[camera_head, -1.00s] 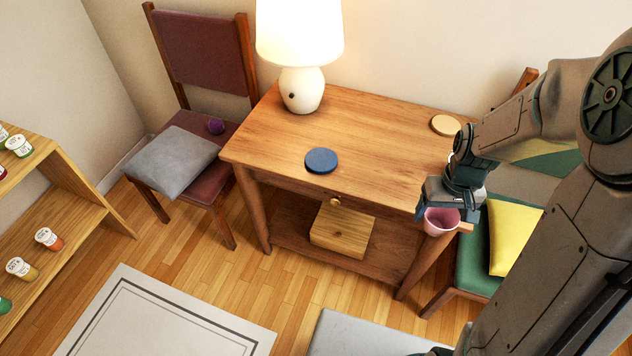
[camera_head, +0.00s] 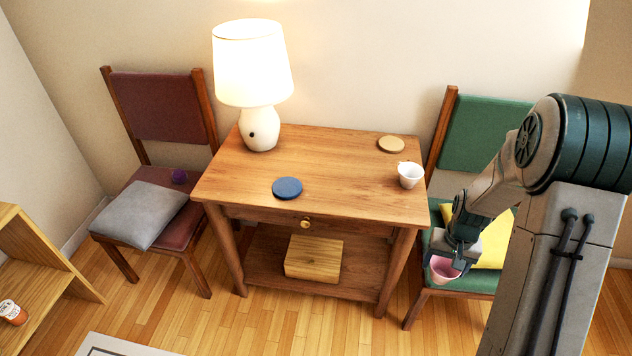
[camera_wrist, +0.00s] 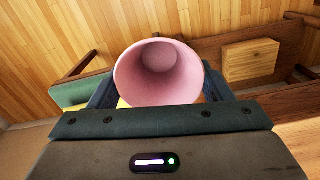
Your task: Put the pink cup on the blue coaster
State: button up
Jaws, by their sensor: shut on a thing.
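The pink cup (camera_head: 444,269) is in my gripper (camera_head: 458,256), to the right of the table and in front of the green chair. In the wrist view the pink cup (camera_wrist: 160,72) sits between the two fingers, its open mouth facing the camera. My gripper is shut on it. The blue coaster (camera_head: 287,188) lies flat on the table top, left of the middle near the front edge. Nothing stands on it. The cup is well apart from the coaster.
The wooden table (camera_head: 330,165) also holds a white lamp (camera_head: 259,128), a white cup (camera_head: 410,175) at the right and a tan coaster (camera_head: 391,144) at the back. A green chair (camera_head: 478,135) with a yellow cushion (camera_head: 491,250) stands at the right. The table around the blue coaster is clear.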

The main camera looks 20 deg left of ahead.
aim_at(288, 183)
jog(key=z, duration=1.95)
jog(key=k, duration=1.35)
jog(key=u, duration=2.25)
